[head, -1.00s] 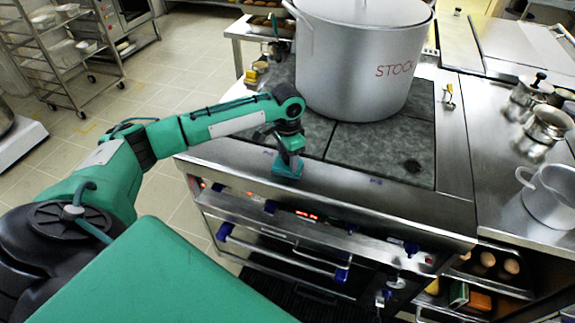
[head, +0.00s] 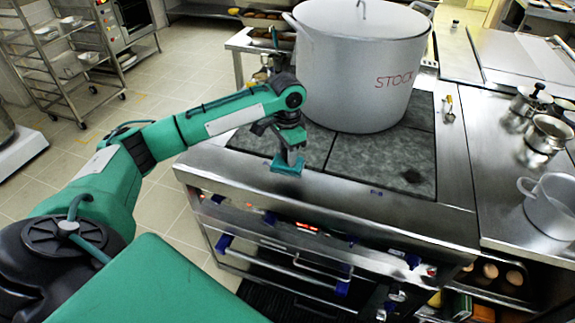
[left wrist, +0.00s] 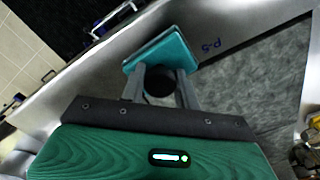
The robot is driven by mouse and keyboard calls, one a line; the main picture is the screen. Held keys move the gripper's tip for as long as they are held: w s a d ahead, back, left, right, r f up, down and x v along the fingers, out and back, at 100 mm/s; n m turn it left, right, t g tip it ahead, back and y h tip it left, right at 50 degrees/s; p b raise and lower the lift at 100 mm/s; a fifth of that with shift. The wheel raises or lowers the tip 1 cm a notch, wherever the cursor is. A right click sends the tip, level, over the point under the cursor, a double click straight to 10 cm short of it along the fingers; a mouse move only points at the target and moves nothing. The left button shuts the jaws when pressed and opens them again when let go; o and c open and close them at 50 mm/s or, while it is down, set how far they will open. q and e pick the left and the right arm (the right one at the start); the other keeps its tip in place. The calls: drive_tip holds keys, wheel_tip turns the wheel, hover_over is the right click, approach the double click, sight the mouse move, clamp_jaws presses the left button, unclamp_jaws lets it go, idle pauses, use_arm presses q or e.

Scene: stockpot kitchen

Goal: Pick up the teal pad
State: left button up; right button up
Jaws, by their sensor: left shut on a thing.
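The teal pad (head: 287,166) is at the front left edge of the stove top. My left gripper (head: 289,150) points down at it from above and is shut on it. In the left wrist view the pad (left wrist: 160,52) sits at the fingertips of my left gripper (left wrist: 160,76), next to a "P-5" mark on the metal rim. I cannot tell whether the pad touches the metal below it. My right gripper is not in view.
A large stockpot (head: 362,70) stands on the stove top (head: 385,165), close behind my left wrist. Smaller pots (head: 552,202) stand on the right counter. Blue knobs and rails line the stove front.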

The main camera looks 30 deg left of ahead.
use_arm(q)
wheel_tip(320, 180, up, 14)
drive_tip(key=shift+r+b, duration=0.25)
drive_tip(key=shift+b, duration=0.1)
